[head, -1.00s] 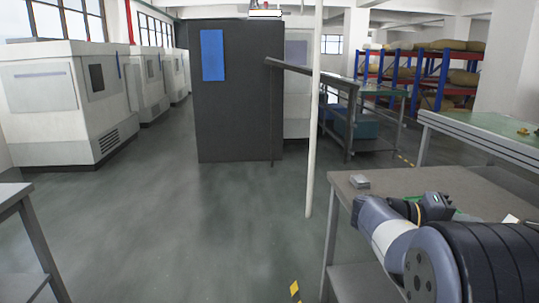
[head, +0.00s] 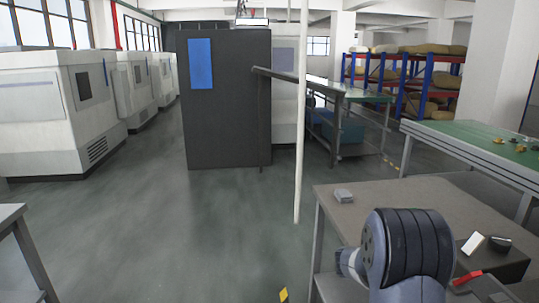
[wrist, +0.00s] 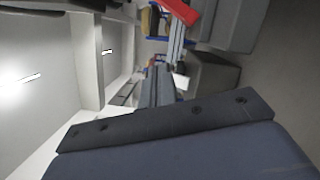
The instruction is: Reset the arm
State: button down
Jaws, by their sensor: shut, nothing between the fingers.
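My arm (head: 405,250) shows at the lower right of the head view, its thick dark ribbed joint in front of the grey-brown table. The arm is folded, and its far end is hidden behind the joint or out of frame. In the wrist view, my gripper (wrist: 165,125) fills the bottom as a dark bolted bar with a blue-grey body. It is shut and holds nothing. The fingertips cannot be made out. The wrist view is turned sideways, with the ceiling at the left.
The table (head: 400,200) bears a small grey block (head: 343,195), a white block (head: 473,243) and a red piece (head: 467,277) close right of my arm. A thin white post (head: 300,120) and dark cabinet (head: 228,120) stand ahead. Floor (head: 150,230) at left is clear.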

jog(key=shift+w+a+f+n, duration=0.5)
jog(key=shift+w+a+f, duration=0.35)
jog(key=shift+a, duration=0.15)
